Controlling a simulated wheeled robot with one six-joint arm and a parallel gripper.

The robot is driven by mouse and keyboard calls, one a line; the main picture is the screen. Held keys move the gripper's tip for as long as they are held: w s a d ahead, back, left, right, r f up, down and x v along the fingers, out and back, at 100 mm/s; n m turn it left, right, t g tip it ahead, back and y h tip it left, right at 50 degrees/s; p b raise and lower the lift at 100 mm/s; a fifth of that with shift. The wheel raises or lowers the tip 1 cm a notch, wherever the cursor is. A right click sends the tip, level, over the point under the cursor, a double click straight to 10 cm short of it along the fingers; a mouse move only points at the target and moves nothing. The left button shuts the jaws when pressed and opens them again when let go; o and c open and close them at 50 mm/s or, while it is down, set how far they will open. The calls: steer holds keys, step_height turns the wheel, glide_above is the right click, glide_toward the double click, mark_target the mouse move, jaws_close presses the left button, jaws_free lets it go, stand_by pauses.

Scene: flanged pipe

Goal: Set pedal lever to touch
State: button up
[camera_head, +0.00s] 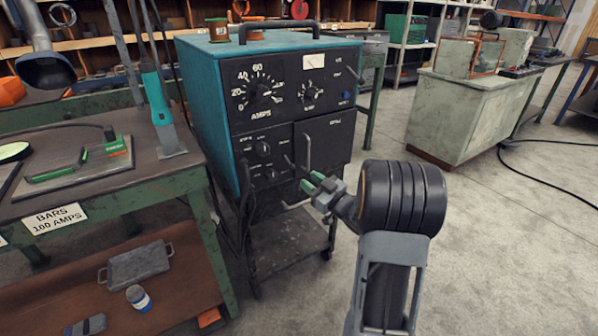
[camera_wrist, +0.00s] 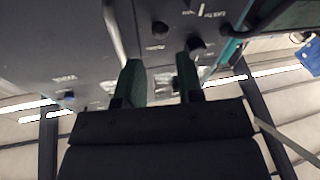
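The welding machine (camera_head: 218,95) has a teal case and a black front panel. My gripper (camera_head: 311,184) is at the lower part of that front, near a vertical handle (camera_head: 307,150). In the wrist view my gripper (camera_wrist: 160,84) has its two green fingers apart, facing the dark panel. A small pale mark or part (camera_wrist: 175,84) shows between the fingers; I cannot tell if it is the pedal lever. I cannot tell whether the fingers touch the panel. The lever's setting and its labels are not readable.
Knobs (camera_wrist: 160,30) and a grey bar (camera_wrist: 114,35) lie close to the fingers. A green workbench (camera_head: 185,182) stands at the left, with a torch and plate on it. The floor (camera_head: 480,215) at the right is mostly clear, with a black cable farther back.

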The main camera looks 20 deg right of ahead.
steer(key=shift+v, duration=2.5)
steer(key=a+r+m+g+h+p, duration=0.2)
steer(key=r+g+h+p, duration=0.15)
steer(key=r+p, duration=0.4)
steer(key=a+r+m+g+h+p, duration=0.1)
steer(key=r+m+g+h+p, duration=0.1)
steer(key=r+h+p, duration=0.45)
steer(key=s+a+r+m+g+y+p, duration=0.1)
steer(key=s+a+r+g+y+p, duration=0.1)
steer(key=s+a+r+g+p, duration=0.2)
steer(key=s+a+r+g+y+p, duration=0.1)
steer(key=s+a+r+g+p, duration=0.4)
steer(key=s, duration=0.8)
steer(key=a+r+p, duration=0.3)
steer(key=a+p, duration=0.1)
steer(key=a, duration=0.1)
steer(key=shift+s+r+m+y, duration=0.2)
steer(key=shift+s+m+y, duration=0.1)
steer(key=shift+m+y, duration=0.1)
steer(key=shift+o, duration=0.3)
steer(key=shift+g, duration=0.25)
